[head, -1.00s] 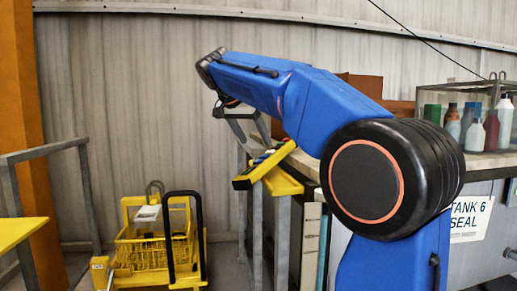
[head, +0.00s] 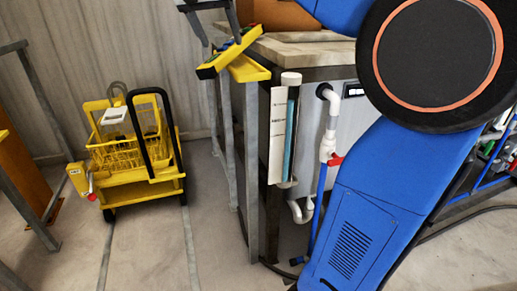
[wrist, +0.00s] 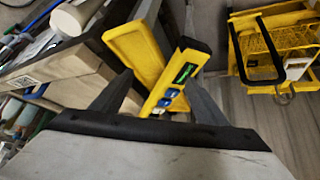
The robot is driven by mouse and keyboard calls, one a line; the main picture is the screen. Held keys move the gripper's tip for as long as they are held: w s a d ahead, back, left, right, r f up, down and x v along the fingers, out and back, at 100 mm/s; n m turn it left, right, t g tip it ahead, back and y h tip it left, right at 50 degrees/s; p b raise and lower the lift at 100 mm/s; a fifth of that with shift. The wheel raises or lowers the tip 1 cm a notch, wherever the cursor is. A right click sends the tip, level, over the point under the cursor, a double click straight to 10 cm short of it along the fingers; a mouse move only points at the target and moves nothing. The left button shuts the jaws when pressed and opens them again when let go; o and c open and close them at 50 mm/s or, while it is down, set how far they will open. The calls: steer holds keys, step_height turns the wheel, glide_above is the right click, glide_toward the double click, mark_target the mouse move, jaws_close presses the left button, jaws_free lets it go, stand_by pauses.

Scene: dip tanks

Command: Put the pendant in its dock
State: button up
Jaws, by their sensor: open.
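The pendant (head: 226,56) is a slim yellow bar with a black end. The wrist view shows its green display and blue buttons (wrist: 177,82). The yellow dock (head: 249,71) is a bracket at the table corner, just right of the pendant in the head view; it also shows left of the pendant in the wrist view (wrist: 134,50). My gripper (head: 221,40) is open, with its fingers on either side of the pendant in the wrist view (wrist: 160,77). I cannot tell whether the pendant touches the dock or the fingers.
A yellow cart (head: 130,155) with a wire basket stands on the floor at left. Grey posts (head: 251,170) rise below the dock. The worktable (head: 300,52) and white pipes (head: 328,130) are to the right. Floor between cart and posts is clear.

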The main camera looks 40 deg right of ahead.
steer(key=s+a+f+n+y, duration=0.2)
steer(key=s+a+f+n, duration=0.1)
steer(key=s+f, duration=1.1)
steer(key=s+a+f+n+y, duration=0.3)
steer(key=s+f+n, duration=0.3)
steer(key=s+f, duration=0.8)
step_height(320, 180, down, 7)
steer(key=shift+s+a+f+t+y, duration=0.2)
steer(key=shift+a+t+y, duration=0.1)
steer(key=shift+a, duration=0.1)
steer(key=shift+o, duration=0.4)
